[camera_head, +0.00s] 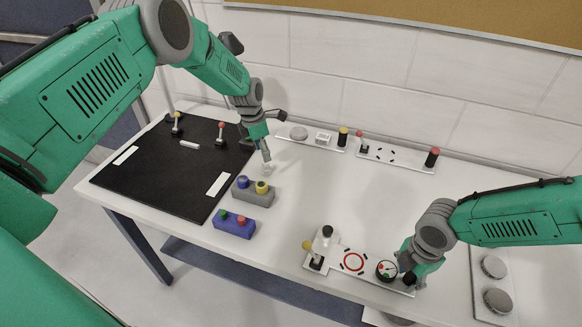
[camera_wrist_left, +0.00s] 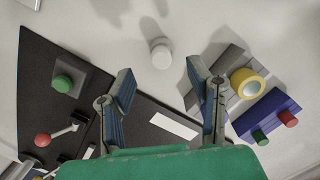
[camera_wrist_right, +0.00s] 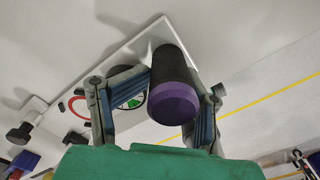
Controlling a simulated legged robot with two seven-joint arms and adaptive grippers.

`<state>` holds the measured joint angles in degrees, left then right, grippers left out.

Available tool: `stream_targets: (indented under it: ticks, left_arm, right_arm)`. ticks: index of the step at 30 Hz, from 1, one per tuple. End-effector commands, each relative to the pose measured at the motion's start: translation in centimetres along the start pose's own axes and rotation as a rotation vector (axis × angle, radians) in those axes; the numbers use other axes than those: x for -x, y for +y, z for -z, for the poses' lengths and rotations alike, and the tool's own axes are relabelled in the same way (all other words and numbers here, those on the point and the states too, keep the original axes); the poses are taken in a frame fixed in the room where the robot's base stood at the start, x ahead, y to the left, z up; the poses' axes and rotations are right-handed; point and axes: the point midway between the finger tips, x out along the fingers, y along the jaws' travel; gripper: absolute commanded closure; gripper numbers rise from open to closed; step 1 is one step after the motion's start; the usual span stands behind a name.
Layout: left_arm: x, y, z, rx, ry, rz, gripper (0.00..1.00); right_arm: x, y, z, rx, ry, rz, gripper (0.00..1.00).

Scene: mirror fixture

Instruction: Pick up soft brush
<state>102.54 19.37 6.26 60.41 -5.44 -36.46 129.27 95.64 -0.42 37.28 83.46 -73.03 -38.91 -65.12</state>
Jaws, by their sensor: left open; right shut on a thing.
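No thing in view is clearly recognisable as a soft brush. My left gripper (camera_head: 266,158) is open above the white table, beside the black board. In the left wrist view, a small white cylinder (camera_wrist_left: 161,54) stands on the table ahead of the open fingers (camera_wrist_left: 160,85), apart from them. My right gripper (camera_head: 406,276) is at the front right, by the plate with the gauge. In the right wrist view, its fingers (camera_wrist_right: 168,88) are shut on a black cylinder with a purple end (camera_wrist_right: 174,103). I cannot tell whether the cylinder touches the plate behind it.
A grey button box (camera_head: 251,195) and a blue button box (camera_head: 233,226) stand near my left gripper. The black board (camera_head: 150,170) carries small levers. A plate (camera_head: 335,262) holds a red ring and a dial gauge (camera_head: 387,269). More fixtures line the back wall; the table centre is clear.

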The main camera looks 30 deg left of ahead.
Motion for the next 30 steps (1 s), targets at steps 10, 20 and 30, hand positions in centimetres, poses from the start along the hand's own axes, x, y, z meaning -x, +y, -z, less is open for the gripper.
stream_targets:
  ticks: [10, 20, 30]
  left_arm:
    - [-4.7, 0.1, 0.2, 0.001, 0.001, 0.001, 0.54]
    - [-4.9, 0.1, 0.1, 0.0, 0.001, 0.001, 0.72]
    - [-4.9, 0.1, 0.1, 0.0, 0.0, 0.001, 1.0]
  right_arm:
    - [-0.1, -0.1, 0.0, 0.0, 0.0, 0.003, 1.0]
    - [-0.1, -0.1, 0.0, 0.0, 0.0, 0.003, 1.0]
    - [-0.1, -0.1, 0.0, 0.0, 0.0, 0.003, 1.0]
